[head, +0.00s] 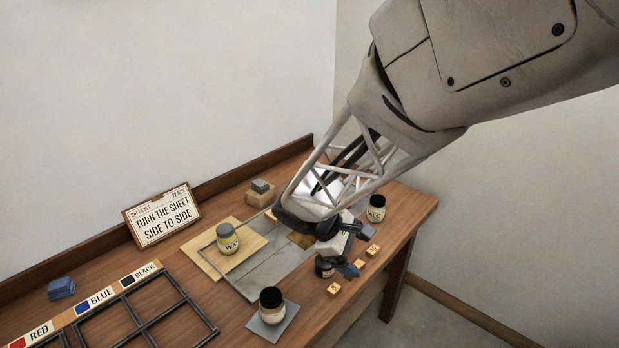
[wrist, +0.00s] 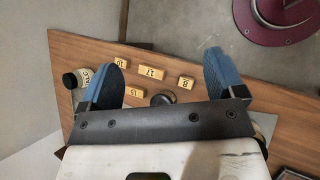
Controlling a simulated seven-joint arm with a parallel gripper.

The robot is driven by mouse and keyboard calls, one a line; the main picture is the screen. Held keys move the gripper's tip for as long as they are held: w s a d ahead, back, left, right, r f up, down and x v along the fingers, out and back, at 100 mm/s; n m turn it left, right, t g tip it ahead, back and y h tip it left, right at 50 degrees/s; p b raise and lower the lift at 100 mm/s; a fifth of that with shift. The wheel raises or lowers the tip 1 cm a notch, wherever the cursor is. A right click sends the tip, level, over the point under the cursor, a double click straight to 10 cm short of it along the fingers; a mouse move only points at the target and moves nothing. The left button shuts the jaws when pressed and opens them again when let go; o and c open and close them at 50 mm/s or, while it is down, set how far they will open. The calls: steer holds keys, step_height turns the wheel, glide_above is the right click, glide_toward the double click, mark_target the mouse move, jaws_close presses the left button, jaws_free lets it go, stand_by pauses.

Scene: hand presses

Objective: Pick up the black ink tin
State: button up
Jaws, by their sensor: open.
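A small dark jar or tin (head: 324,267) stands near the table's front edge, just below and beside my gripper (head: 356,252); its label is mostly hidden, so I cannot tell if it is the black ink tin. In the wrist view, a dark round top (wrist: 161,98) shows between the two blue fingers of my gripper (wrist: 165,80), close to the palm and partly covered by it. My gripper is open with nothing held. Another black-lidded jar (head: 271,300) stands on a grey plate, its label unreadable.
Small numbered wooden blocks (wrist: 151,73) lie around the dark top, close to the fingers. A jar marked ALC (head: 376,209) stands at the right. A WA-labelled jar (head: 228,240) stands on a board. A colour-labelled rack (head: 205,322) lies at the left.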

steer(key=w+a+f+n+t+h, duration=0.2)
steer(key=w+a+f+n+h, duration=0.1)
steer(key=w+a+f+n, duration=0.3)
steer(key=n+t+h, duration=0.2)
steer(key=n+t, duration=0.1)
steer(key=n, duration=0.1)
glide_toward(325, 264)
steer(key=shift+w+d+f, duration=1.05)
steer(key=shift+d+f, duration=0.1)
steer(key=shift+f, duration=0.05)
steer(key=shift+d, duration=0.1)
steer(key=shift+x, duration=1.2)
steer(key=shift+f, duration=0.1)
steer(key=shift+x, duration=2.55)
steer(key=shift+w+f, duration=0.1)
steer(key=shift+w, duration=0.1)
